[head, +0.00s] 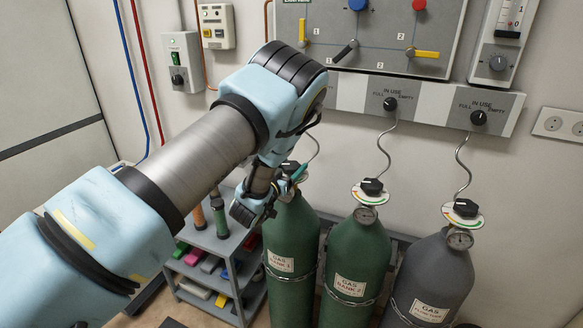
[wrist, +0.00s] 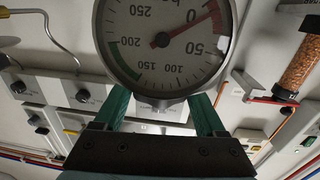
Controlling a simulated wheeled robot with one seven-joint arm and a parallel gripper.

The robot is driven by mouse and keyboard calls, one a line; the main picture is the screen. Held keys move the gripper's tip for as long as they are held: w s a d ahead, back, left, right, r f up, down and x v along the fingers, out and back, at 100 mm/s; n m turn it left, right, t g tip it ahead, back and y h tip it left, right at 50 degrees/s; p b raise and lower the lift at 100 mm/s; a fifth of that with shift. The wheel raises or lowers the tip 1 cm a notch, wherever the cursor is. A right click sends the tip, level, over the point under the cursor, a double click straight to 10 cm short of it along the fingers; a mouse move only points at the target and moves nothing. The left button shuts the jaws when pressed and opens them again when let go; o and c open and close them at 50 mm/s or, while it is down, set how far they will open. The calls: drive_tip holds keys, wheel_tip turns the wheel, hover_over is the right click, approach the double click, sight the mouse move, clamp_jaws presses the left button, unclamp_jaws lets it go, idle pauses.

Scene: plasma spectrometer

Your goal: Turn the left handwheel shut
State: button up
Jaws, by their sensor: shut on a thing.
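The left handwheel (head: 290,167) is a black knob on top of the green cylinder labelled Gas Bank 1 (head: 290,240). My gripper (head: 297,176) reaches it from the left, its green fingers closed at the knob. My arm and wrist partly cover the valve. In the wrist view a round pressure gauge (wrist: 160,50) fills the upper middle, its red needle near 0. My gripper's green fingers (wrist: 164,108) pass behind the gauge on both sides, so their tips and the gripped part are hidden there.
A second green cylinder (head: 355,270) and a grey cylinder (head: 432,275), each with a black handwheel, stand to the right. A thin hose runs up from each valve to the wall panel (head: 425,105). A grey shelf cart (head: 215,240) stands left of the cylinders.

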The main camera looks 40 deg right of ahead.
drive_tip(key=shift+w+m+g+h+b, duration=0.1)
drive_tip(key=shift+m+g+h+b, duration=0.2)
drive_tip(key=shift+m+g+b, duration=0.3)
drive_tip(key=shift+g, duration=0.6)
drive_tip(key=o, duration=1.3)
drive_tip(key=b+v, duration=0.4)
drive_tip(key=v, duration=0.7)
drive_tip(key=shift+d, duration=0.1)
